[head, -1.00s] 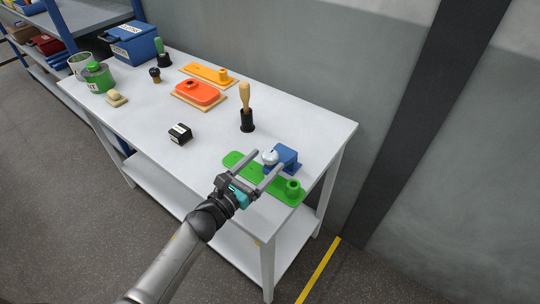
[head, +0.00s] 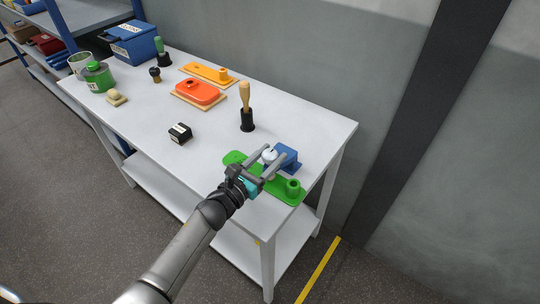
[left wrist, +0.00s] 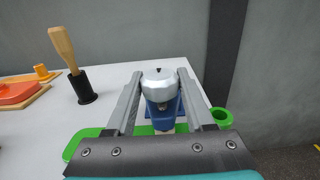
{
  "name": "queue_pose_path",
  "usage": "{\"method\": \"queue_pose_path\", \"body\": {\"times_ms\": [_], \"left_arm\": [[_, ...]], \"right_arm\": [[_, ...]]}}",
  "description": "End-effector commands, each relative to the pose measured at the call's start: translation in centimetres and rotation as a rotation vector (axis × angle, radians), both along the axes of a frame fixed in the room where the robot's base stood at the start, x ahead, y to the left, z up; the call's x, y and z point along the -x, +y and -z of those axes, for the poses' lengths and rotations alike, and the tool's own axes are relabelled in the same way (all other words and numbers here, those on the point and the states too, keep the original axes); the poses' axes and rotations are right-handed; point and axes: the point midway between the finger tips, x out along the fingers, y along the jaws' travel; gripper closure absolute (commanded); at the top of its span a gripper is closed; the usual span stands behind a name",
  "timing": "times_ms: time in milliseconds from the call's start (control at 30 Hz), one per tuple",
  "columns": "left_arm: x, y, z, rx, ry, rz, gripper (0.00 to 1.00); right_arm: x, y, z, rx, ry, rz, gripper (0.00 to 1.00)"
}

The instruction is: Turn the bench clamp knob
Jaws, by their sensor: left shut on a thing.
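The bench clamp has a blue body (head: 289,157) near the right end of the white table. Its silver round knob (head: 269,154) faces my left arm. In the left wrist view the knob (left wrist: 159,85) sits between the two fingers, with a dark mark at its top and the blue clamp body (left wrist: 160,119) around and below it. My left gripper (head: 275,159) is shut on the knob, one finger on each side. In the head view the fingers partly cover the knob. My right gripper is not in view.
A green plate with a raised socket (head: 292,188) lies beneath the gripper, close to the clamp. A wooden-handled tool in a black holder (head: 247,120) stands behind. A black box (head: 180,133) sits further left. The table's front right edge is close to my arm.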

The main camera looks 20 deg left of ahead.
Motion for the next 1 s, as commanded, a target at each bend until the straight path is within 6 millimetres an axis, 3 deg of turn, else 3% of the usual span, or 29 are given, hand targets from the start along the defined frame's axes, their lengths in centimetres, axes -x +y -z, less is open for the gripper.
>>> {"method": "queue_pose_path", "body": {"times_ms": [33, 400, 767, 1000], "left_arm": [[0.0, 0.0, 0.0, 0.0, 0.0, 0.0, 0.61], [0.0, 0.0, 0.0, 0.0, 0.0, 0.0, 1.0], [-0.1, 0.1, 0.0, -0.003, -0.006, 0.06, 1.0], [-0.1, 0.1, 0.2, -0.007, -0.008, 0.214, 1.0]], "right_arm": [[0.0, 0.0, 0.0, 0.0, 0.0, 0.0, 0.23], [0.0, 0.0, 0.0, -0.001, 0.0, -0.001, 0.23], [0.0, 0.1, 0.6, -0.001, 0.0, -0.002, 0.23], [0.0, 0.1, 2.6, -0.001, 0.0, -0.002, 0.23]]}}
